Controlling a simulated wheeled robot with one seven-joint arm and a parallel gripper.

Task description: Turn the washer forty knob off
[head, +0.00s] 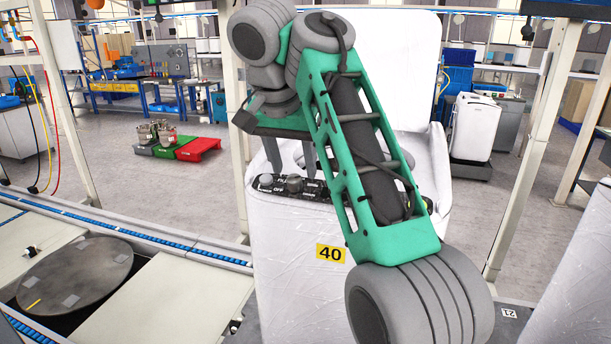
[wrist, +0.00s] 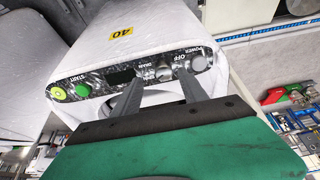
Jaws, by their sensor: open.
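The washer (head: 290,275) is white, wrapped in plastic, and carries a yellow 40 label (head: 330,253). Its dark control panel runs along the top front edge. A grey knob (head: 294,184) sits near the panel's left end, beside an OFF mark. In the wrist view the panel is upside down, and the knob (wrist: 165,73) shows between my fingertips, near the OFF and DRAIN marks. My gripper (head: 293,174) is open, one finger to each side of the knob in both views. I cannot tell whether either finger touches it. My arm hides the panel's right part in the head view.
The wrist view also shows a power button (wrist: 198,62), a dark display (wrist: 122,75), a green start button (wrist: 82,90) and a yellow button (wrist: 58,92) on the panel. The raised white lid (head: 395,60) stands behind. A conveyor (head: 120,235) runs at left.

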